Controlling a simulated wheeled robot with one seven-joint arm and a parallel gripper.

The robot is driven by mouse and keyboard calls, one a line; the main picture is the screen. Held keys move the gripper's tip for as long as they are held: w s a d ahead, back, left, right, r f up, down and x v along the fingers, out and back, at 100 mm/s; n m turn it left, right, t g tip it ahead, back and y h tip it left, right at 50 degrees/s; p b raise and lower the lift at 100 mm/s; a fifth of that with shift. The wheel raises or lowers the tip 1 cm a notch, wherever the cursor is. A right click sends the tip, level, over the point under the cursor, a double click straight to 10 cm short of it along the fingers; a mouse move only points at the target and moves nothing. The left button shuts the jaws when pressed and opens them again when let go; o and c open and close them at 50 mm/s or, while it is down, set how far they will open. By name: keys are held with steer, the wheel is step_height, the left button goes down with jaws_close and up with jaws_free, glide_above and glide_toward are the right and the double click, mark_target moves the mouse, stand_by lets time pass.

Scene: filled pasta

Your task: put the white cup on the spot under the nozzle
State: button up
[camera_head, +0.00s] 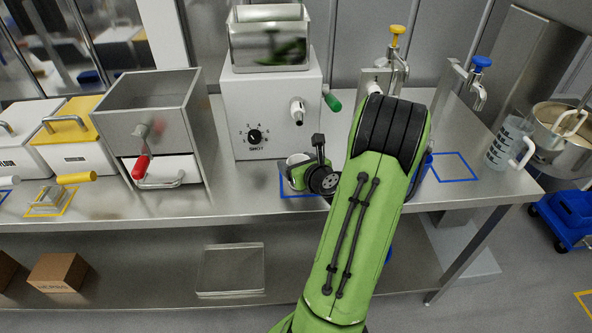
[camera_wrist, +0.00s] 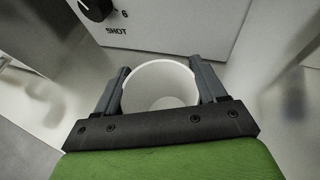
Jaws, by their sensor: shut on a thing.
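The white cup (camera_wrist: 160,88) is between the two fingers of my gripper (camera_wrist: 159,70), which is shut on it. Its open mouth faces up toward the wrist camera, and it looks empty. In the head view the cup (camera_head: 297,158) shows only in part, behind my gripper (camera_head: 305,168). It is in front of the white machine (camera_head: 268,105), whose nozzle (camera_head: 297,112) sticks out above it. A blue-outlined spot (camera_head: 286,190) lies on the counter there, partly covered by my gripper. I cannot tell whether the cup touches the counter.
A green handle (camera_head: 332,101) juts from the machine's right side. Taps, another blue outline (camera_head: 453,167), a clear jug (camera_head: 508,143) and a pot (camera_head: 560,137) are to the right.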

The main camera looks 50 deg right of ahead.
steer(key=shift+w+d, duration=0.1)
steer(key=shift+d, duration=0.2)
steer(key=shift+a, duration=0.25)
steer(key=shift+f, duration=0.15)
steer(key=o, duration=1)
steer(key=shift+d, duration=0.1)
